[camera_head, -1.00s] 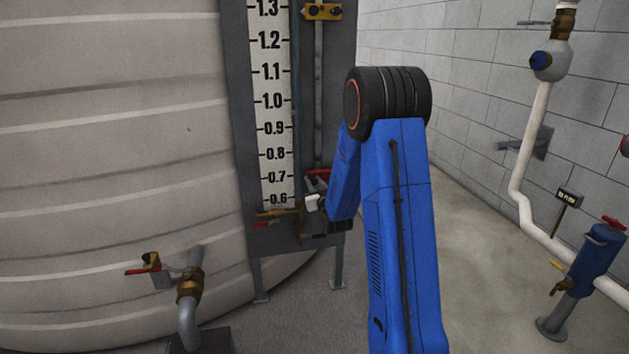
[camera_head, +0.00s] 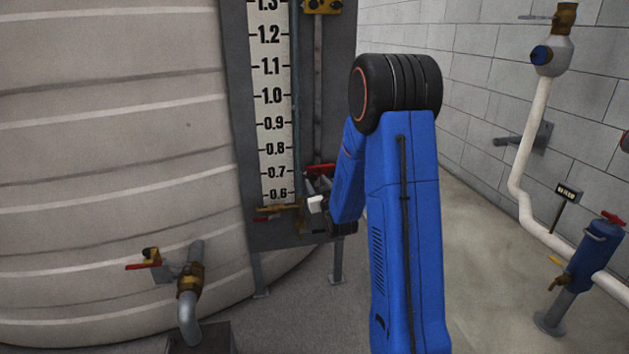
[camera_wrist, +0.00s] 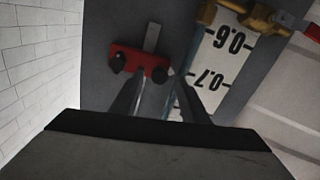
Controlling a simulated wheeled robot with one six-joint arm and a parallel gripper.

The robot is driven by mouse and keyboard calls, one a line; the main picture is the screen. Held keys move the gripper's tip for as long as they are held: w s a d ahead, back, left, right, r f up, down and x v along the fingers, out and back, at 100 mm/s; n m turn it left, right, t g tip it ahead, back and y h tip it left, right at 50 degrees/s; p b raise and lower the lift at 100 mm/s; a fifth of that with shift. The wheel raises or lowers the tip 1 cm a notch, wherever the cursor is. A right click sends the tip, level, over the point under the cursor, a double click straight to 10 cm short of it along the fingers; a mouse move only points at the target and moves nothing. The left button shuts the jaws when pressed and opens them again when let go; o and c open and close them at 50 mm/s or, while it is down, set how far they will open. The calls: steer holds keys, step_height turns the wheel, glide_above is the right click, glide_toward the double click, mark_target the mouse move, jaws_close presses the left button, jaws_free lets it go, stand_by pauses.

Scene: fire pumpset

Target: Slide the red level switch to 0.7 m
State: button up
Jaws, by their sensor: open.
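The red level switch (camera_head: 320,168) shows just above my gripper (camera_head: 320,200) in the head view, beside the white level scale (camera_head: 272,110) and close to the height of the 0.7 mark. In the wrist view the red switch (camera_wrist: 142,62) is a small red block with dark knobs, and the scale (camera_wrist: 218,62) lies to its right with 0.6 and 0.7 readable. I cannot tell its exact reading. My gripper (camera_wrist: 160,82) is open, its two fingers apart and their tips close to the switch's lower right end. I cannot tell whether they touch it.
A brass valve (camera_wrist: 255,18) sits by the scale's lower end. The large pale tank (camera_head: 110,150) stands left of the scale, with a red-handled valve (camera_head: 150,263) in front. White pipework (camera_head: 528,140) runs along the block wall at right.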

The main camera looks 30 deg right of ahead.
steer(key=v, duration=0.7)
steer(key=shift+s, duration=0.4)
steer(key=shift+a, duration=0.15)
steer(key=s+a+r+g+y, duration=0.2)
steer(key=s+a+r+g, duration=0.35)
steer(key=s+a, duration=0.65)
steer(key=s+a+g+y, duration=0.1)
steer(key=s+a+g, duration=0.2)
steer(key=s, duration=1.1)
steer(key=s+a+g+y, duration=0.1)
steer(key=s+a+g, duration=0.3)
steer(key=s, duration=1.1)
steer(key=shift+a+r+n, duration=0.2)
steer(key=shift+r+n, duration=0.2)
steer(key=shift+r, duration=0.05)
